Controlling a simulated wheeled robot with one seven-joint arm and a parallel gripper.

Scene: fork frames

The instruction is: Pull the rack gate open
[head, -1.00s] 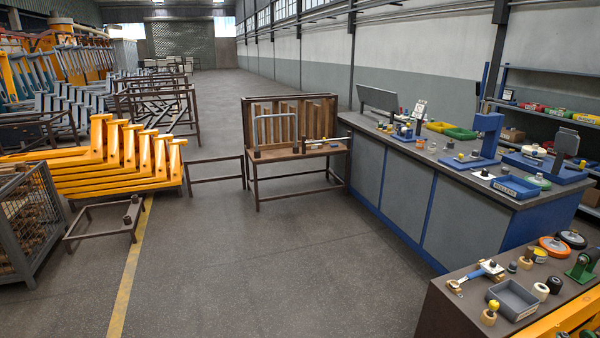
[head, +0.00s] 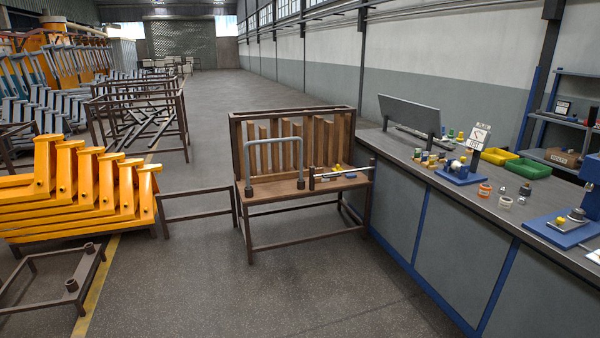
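A brown rack (head: 345,140) with upright wooden slats stands at the back of a small wooden-topped bench (head: 330,186), near the middle of the view. A grey inverted-U bar (head: 272,141) stands upright in front of the slats, its two feet on dark blocks on the bench. It may be the rack gate, but I cannot tell for sure. A thin bar with a dark upright end (head: 312,178) lies across the right part of the bench top. A low brown frame (head: 200,190) stands just left of the bench. My gripper is not in view.
A long grey and blue workbench (head: 400,200) with small parts runs along the right. Yellow forks (head: 75,190) are stacked at left, with a low brown stand (head: 45,280) in front. The floor (head: 210,290) before the rack is clear.

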